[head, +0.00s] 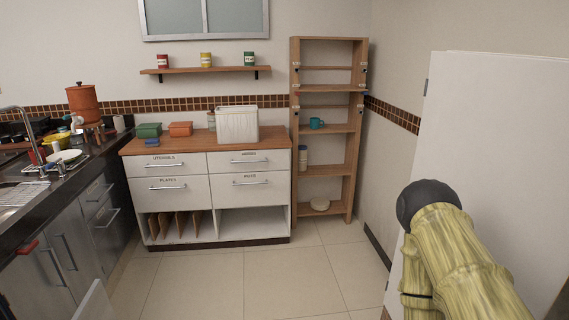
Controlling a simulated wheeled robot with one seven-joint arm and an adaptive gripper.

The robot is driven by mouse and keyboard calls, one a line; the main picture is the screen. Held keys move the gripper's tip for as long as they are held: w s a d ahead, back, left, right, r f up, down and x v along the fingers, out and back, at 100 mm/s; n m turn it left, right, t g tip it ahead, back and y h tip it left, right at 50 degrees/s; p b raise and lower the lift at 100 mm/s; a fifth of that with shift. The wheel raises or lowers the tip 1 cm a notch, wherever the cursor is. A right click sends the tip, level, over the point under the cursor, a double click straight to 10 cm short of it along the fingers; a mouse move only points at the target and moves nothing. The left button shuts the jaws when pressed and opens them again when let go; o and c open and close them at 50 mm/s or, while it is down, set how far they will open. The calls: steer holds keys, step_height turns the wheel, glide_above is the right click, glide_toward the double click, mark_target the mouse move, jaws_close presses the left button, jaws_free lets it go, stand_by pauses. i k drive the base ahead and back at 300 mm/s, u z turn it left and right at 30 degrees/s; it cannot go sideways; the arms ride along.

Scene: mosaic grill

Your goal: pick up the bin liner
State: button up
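I cannot pick out a bin liner with certainty. A white ribbed open-topped container (237,125) stands upright on the wooden counter and may or may not be related to it. A pale grey flat piece (93,301) shows at the bottom left edge, cut off by the frame, and I cannot tell what it is. My arm shows at the right with its yellowish, bamboo-like links and a dark round joint. My gripper is outside the picture, so its state is hidden.
A wooden-topped drawer cabinet (209,188) stands at the back, with a tall wooden shelf (296,140) beside it. A dark counter with a sink (17,194) runs along the left. A white door panel (489,130) stands at the right. The tiled floor (250,285) ahead is clear.

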mark_target(237, 123)
steer(key=i, duration=3.85)
steer(key=u, duration=0.95)
